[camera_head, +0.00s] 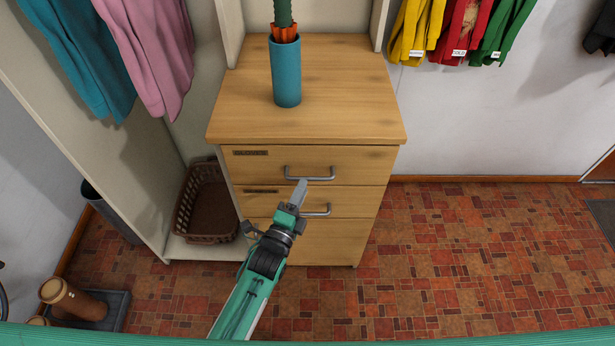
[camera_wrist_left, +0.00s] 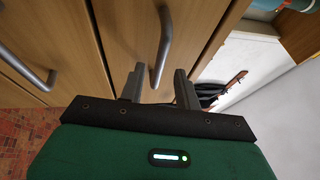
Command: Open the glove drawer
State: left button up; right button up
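The glove drawer (camera_head: 355,164) is the top drawer of a wooden cabinet, with a dark label at its upper left. Its front looks flush with the cabinet. Its grey bar handle (camera_head: 318,178) also shows in the left wrist view (camera_wrist_left: 165,42). My left gripper (camera_head: 299,189) is at the front of this drawer, just below the handle in the head view. In the wrist view its two fingers (camera_wrist_left: 160,86) stand apart, and the handle's near end lies at the gap between them. I cannot tell whether they touch it. My right gripper is not in view.
A second drawer with its own handle (camera_head: 316,213) is directly below. A blue vase (camera_head: 286,75) stands on the cabinet top (camera_head: 340,85). A brown basket (camera_head: 205,205) sits to the left. Boots (camera_head: 70,298) are at lower left. The tiled floor (camera_head: 470,260) to the right is clear.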

aim_at(307, 177)
pick_arm(q)
jog(key=shift+x, duration=2.3)
grip_shut()
